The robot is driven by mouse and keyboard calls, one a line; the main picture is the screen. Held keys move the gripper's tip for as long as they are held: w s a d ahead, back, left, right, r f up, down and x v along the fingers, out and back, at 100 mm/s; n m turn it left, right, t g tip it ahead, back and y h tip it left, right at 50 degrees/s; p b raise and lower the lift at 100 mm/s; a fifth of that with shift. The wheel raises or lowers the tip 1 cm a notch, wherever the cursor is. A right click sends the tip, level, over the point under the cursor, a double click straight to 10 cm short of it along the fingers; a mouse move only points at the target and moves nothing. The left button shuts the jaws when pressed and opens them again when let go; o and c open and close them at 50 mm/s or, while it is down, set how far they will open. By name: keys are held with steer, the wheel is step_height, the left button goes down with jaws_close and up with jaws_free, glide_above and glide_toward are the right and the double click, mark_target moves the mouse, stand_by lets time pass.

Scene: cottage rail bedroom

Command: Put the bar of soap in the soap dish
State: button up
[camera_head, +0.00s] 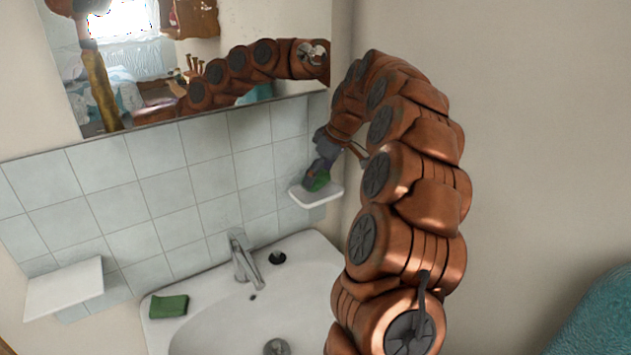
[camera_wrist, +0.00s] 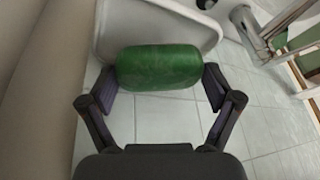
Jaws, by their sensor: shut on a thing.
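The green bar of soap (camera_wrist: 158,67) is between the two fingers of my gripper (camera_wrist: 160,85) in the wrist view. My gripper is shut on it, with a finger at each end. In the head view my gripper (camera_head: 316,176) and the soap (camera_head: 321,181) are at the white soap dish (camera_head: 322,198), a small wall-mounted tray right of the tap. The wrist view shows the dish (camera_wrist: 165,18) directly beyond the soap, which overlaps its edge. I cannot tell whether the soap touches the dish.
The white sink (camera_head: 215,315) with its tap (camera_head: 243,258) lies below and left of the dish. A green cloth or sponge (camera_head: 168,306) lies on the sink's left rim. A white shelf (camera_head: 65,289) is at far left. The mirror (camera_head: 200,70) hangs above the tiles.

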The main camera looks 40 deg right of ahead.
steer(key=shift+f+p, duration=0.3)
steer(key=shift+f, duration=0.75)
steer(key=shift+f, duration=0.1)
steer(key=o, duration=1)
steer(key=shift+o, duration=0.2)
steer(key=b+v, duration=0.2)
steer(key=v, duration=1)
